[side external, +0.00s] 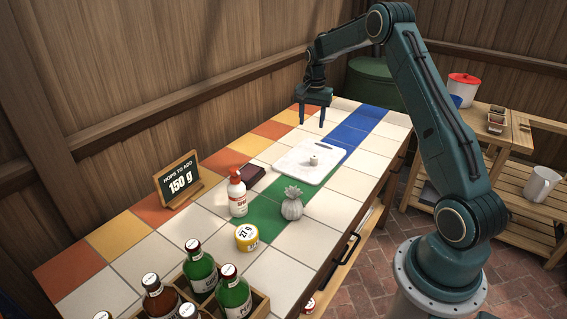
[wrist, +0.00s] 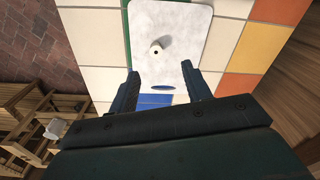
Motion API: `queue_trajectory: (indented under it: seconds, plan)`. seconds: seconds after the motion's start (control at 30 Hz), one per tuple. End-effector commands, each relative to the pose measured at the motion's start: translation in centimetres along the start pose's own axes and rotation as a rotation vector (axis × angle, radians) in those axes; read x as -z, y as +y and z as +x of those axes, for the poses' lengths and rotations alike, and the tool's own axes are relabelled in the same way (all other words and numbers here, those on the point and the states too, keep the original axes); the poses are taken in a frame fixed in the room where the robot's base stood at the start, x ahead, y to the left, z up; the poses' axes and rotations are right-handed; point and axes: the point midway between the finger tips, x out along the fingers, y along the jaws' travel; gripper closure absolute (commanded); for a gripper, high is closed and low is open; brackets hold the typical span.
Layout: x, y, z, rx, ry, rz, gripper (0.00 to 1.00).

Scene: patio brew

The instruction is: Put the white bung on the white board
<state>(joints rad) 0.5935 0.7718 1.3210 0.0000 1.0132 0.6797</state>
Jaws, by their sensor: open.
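The white bung (side external: 313,160) sits upright on the white board (side external: 290,171), near its middle. In the wrist view the bung (wrist: 156,47) shows as a small pale piece with a dark hole, resting on the board (wrist: 188,20). My gripper (side external: 314,122) is open and empty. It is above the tiles behind the board, apart from the bung. In the wrist view its two fingers (wrist: 163,84) reach toward the board's near end, with the bung beyond the tips.
A bottle crate (side external: 259,304) and a chalkboard sign (side external: 179,179) are farther left. Tiles right of the board are clear.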

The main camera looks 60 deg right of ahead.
Motion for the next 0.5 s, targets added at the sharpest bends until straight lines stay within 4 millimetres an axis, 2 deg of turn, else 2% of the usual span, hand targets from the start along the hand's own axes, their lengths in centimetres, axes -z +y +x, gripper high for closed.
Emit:
queue_trajectory:
  seconds: [0.03,0.2,0.5]
  plan:
    - [-1.0,-0.4,-1.5,0.009,0.010,-0.030,0.51]
    - [-4.7,-1.0,-5.9,0.037,0.042,-0.144,0.51]
    - [-12.0,-0.6,-12.7,0.085,0.098,-0.350,0.51]
